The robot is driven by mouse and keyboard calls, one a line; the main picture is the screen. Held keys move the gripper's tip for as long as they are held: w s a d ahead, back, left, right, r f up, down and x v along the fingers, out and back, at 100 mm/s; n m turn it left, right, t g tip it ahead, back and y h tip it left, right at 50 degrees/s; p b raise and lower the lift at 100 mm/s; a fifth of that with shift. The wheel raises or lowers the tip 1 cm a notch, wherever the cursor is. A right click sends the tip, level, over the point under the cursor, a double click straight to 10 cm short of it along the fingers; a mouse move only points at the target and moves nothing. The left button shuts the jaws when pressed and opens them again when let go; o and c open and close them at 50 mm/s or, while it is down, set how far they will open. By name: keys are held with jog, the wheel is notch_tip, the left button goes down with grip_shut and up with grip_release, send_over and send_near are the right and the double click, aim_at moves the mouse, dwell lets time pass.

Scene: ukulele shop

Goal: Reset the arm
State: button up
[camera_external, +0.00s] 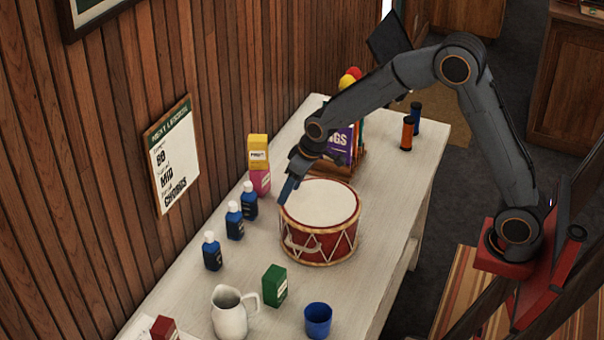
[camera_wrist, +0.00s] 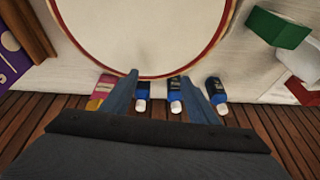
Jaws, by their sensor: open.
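My arm reaches from its red base at the right over the white table (camera_external: 385,215). My gripper (camera_external: 285,196) is near the back left rim of a red drum (camera_external: 320,203) with a pale top. In the wrist view my gripper (camera_wrist: 160,88) has its two fingers apart with nothing held between them. The drum (camera_wrist: 140,35) fills the upper middle of that view, and the fingertips lie near its rim. Whether they touch the rim I cannot tell.
Several blue bottles (camera_external: 234,221) stand by the wooden wall. Yellow and pink boxes (camera_external: 258,150) are stacked behind the gripper. A green box (camera_external: 274,286), white pitcher (camera_external: 229,314) and blue cup (camera_external: 318,320) stand in front. Orange and dark cylinders (camera_external: 407,133) stand at the far right.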

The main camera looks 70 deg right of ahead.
jog(key=s+a+g+p, duration=0.1)
jog(key=s+a+g, duration=0.1)
jog(key=s, duration=2.7)
jog(key=shift+s+a+f+n+g+p, duration=0.3)
jog(key=shift+s+a+n+g, duration=0.1)
jog(key=shift+a, duration=0.1)
